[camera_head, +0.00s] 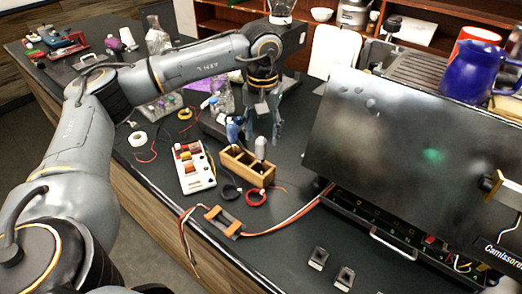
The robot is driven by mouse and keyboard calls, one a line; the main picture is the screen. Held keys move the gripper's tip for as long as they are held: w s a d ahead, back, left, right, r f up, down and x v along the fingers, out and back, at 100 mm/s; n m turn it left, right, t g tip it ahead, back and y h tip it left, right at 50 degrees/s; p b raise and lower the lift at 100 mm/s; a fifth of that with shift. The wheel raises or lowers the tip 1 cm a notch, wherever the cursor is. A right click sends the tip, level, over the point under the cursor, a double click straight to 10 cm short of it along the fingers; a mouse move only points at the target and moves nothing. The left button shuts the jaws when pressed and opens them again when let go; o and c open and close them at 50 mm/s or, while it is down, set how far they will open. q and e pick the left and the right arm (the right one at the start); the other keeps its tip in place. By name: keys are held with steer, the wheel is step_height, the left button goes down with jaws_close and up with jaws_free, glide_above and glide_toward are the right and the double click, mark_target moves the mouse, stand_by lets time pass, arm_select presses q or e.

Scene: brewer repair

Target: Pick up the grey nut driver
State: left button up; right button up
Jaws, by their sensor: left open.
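A wooden holder (262,177) with several square compartments stands on the dark counter, near the middle of the view. A grey, rounded handle (260,148), which looks like the grey nut driver, stands upright at the holder's right part. A blue-handled tool (232,131) stands at its left end. My left gripper (262,138) points down right above the holder, its fingers apart around or just behind the grey handle. I cannot tell whether they touch it. The handle's lower part is hidden in the holder. My right gripper is not in view.
The brewer (400,150) with its large dark panel fills the right. A blue mug (470,72) stands on top. A white parts tray (195,168) lies left of the holder.

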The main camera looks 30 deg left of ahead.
mark_target(261, 147)
arm_select(q)
steer(key=f, duration=0.1)
steer(key=f+p, duration=0.1)
steer(key=f, duration=0.1)
steer(key=f+p, duration=0.1)
steer(key=shift+a+f, duration=0.3)
steer(key=shift+f, duration=0.1)
steer(key=shift+w+f, duration=0.1)
steer(key=shift+f, duration=0.2)
jaws_close()
